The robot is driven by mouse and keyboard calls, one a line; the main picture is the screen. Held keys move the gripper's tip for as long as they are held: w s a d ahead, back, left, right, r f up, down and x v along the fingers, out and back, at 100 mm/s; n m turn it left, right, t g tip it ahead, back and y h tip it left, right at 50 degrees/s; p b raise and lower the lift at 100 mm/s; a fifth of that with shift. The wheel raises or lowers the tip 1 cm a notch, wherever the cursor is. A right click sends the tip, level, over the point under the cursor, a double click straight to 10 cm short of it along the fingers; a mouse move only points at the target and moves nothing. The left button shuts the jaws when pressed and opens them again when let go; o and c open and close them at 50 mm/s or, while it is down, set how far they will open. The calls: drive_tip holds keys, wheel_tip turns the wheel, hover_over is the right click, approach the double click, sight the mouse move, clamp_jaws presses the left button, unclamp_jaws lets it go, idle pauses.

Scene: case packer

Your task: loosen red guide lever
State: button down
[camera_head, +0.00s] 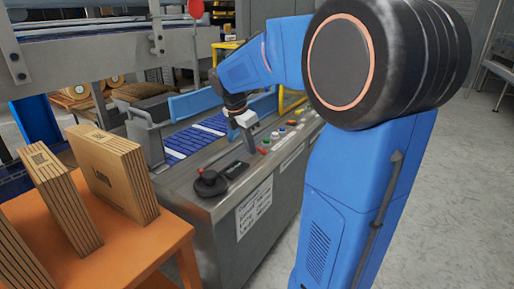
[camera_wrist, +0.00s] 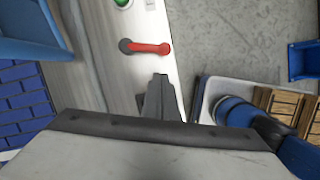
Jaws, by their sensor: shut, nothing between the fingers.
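The red guide lever (camera_wrist: 150,47) shows in the wrist view on a grey metal surface, with a dark round pivot at its left end and its red arm lying roughly level to the right. My gripper (camera_wrist: 158,82) is shut and empty, its tips a little below the lever in the picture and apart from it. In the head view my gripper (camera_head: 248,138) hangs over the far part of the machine's control panel.
A green button (camera_wrist: 122,3) sits above the lever. Blue belt (camera_wrist: 24,100) lies left of the panel. Grey floor (camera_wrist: 240,30) is right.

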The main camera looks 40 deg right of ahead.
drive_tip(key=v, duration=1)
drive_tip(key=shift+a, duration=0.25)
drive_tip(key=shift+s, duration=0.1)
drive_tip(key=s+a+f+m+t+y, duration=0.1)
drive_tip(key=s+a+f+m, duration=0.3)
drive_tip(key=s, duration=0.4)
drive_tip(key=s+a+f+m+t+y, duration=0.1)
drive_tip(key=s+a+f+m+t, duration=0.1)
drive_tip(key=s+a+f+m, duration=0.3)
drive_tip(key=s+a+f+m+t+y, duration=0.1)
drive_tip(key=s+a+f+m, duration=0.3)
drive_tip(key=s+m, duration=0.5)
wheel_tip(320, 180, down, 2)
drive_tip(key=shift+s+a+f+t, duration=0.1)
drive_tip(key=shift+s+a+t, duration=0.3)
drive_tip(key=shift+s, duration=0.65)
